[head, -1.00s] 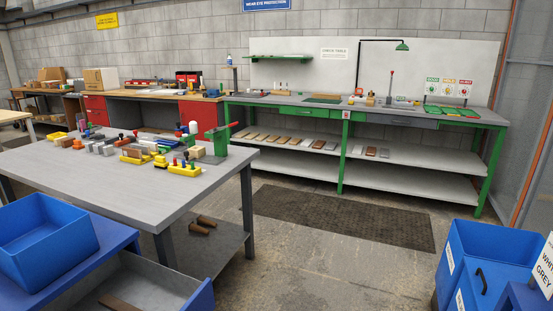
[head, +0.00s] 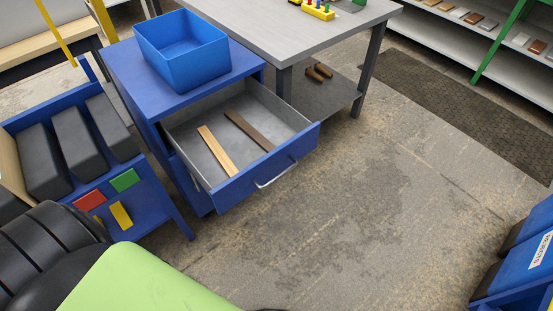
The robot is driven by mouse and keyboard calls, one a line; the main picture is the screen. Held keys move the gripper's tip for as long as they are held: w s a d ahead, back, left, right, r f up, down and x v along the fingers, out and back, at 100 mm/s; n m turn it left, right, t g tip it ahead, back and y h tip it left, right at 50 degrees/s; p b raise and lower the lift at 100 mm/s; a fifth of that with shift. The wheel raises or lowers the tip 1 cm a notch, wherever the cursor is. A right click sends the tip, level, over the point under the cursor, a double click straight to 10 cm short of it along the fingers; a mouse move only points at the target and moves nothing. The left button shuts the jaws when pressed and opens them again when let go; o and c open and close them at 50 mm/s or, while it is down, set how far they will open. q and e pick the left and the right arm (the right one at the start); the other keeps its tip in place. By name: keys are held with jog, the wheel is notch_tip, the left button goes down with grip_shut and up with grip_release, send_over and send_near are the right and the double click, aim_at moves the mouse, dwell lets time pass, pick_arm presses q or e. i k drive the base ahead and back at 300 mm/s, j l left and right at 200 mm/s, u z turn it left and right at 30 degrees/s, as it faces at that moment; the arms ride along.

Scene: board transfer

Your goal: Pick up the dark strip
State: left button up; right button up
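The dark strip (head: 249,131) is a thin brown bar lying flat in the open drawer (head: 272,104) of a blue cabinet (head: 130,62). It lies on the grey drawer floor, to the right of a light wooden strip (head: 216,150) and apart from it. Both strips slant the same way. The dark strip is fully visible. Neither of my grippers shows in the head view.
An empty-looking blue bin (head: 182,50) stands on the cabinet. The drawer front with its handle (head: 277,173) juts over open floor (head: 320,215). A grey table (head: 285,32) stands behind. A blue rack with dark blocks (head: 84,139) is at left.

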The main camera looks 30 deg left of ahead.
aim_at(267, 146)
jog(key=u, duration=1.2)
